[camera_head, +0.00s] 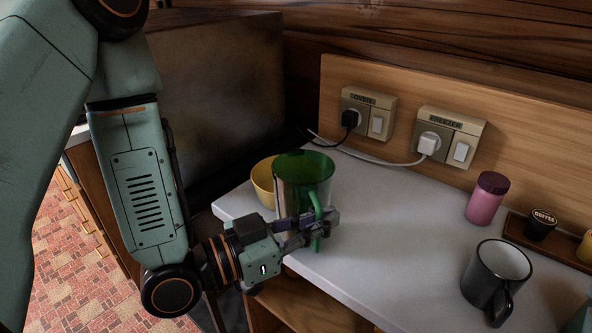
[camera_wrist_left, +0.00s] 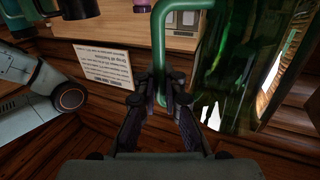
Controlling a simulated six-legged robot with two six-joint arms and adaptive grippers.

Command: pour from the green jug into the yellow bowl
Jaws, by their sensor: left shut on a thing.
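The green jug (camera_head: 303,172) is see-through and stands roughly upright near the left end of the light countertop. I cannot tell whether it touches the counter. My left gripper (camera_head: 318,226) is shut on the jug's green handle, at the jug's lower right. The left wrist view shows the fingers (camera_wrist_left: 166,92) around the handle (camera_wrist_left: 158,45), with the jug body (camera_wrist_left: 243,70) just to the right. The yellow bowl (camera_head: 263,181) is directly behind and left of the jug, which partly hides it. My right gripper is not in view.
A pink jar (camera_head: 486,199), a dark mug (camera_head: 495,281) and a coffee container (camera_head: 540,225) on a wooden tray stand at the right. Wall sockets (camera_head: 449,135) have cords hanging near the counter's back. The counter's middle is clear; its front edge runs close below the jug.

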